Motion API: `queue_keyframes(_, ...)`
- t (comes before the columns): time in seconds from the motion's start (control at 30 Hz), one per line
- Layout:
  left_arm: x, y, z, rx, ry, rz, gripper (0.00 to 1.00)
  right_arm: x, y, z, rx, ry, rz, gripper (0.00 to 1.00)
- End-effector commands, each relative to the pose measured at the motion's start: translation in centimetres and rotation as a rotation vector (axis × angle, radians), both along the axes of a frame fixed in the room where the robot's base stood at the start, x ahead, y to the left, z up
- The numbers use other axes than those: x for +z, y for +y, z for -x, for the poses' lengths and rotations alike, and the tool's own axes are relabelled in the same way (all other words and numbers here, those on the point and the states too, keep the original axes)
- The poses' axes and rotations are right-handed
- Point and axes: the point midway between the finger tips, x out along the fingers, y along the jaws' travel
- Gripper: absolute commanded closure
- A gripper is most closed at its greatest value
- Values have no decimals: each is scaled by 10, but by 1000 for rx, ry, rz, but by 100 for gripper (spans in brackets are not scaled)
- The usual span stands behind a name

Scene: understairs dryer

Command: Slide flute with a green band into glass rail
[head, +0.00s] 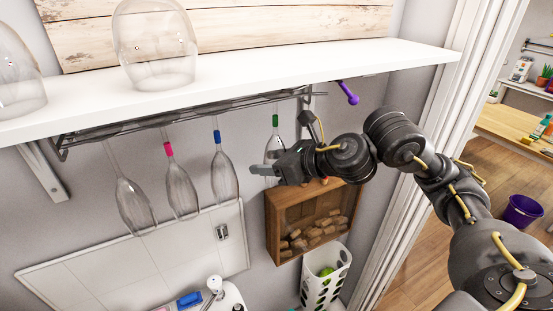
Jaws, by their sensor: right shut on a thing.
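The flute with a green band (275,122) hangs bowl-down below the right part of the rail, its stem upright. My right gripper (274,170) is shut on its bowl, which is partly hidden by the gripper. The glass rail (90,133) is a dark wire rack under the white shelf. The flute's foot is close to the rail; I cannot tell if it is between the wires. A flute with a pink band (180,190), one with a blue band (223,175) and one with no clear band (132,205) hang from the rail to the left. My left gripper is out of view.
The white shelf (260,68) above carries large clear glasses (155,45). A purple object (348,93) hangs under its right end. A wooden box of corks (290,215) is on the wall below my right gripper, with a white perforated basket (325,280) lower down.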

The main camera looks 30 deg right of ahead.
Motion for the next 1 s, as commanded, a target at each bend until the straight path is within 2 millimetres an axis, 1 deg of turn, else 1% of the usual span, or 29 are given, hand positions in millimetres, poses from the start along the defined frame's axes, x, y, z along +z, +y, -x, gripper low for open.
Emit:
queue_keyframes(0.17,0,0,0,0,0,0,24,1,6,0,0,-4,1,76)
queue_keyframes(0.53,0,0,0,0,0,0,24,1,8,0,0,-3,-1,76)
queue_keyframes(0.8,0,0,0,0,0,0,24,1,24,-1,1,-3,-1,76)
queue_keyframes(1.0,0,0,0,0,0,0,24,2,31,-1,-1,-3,0,76)
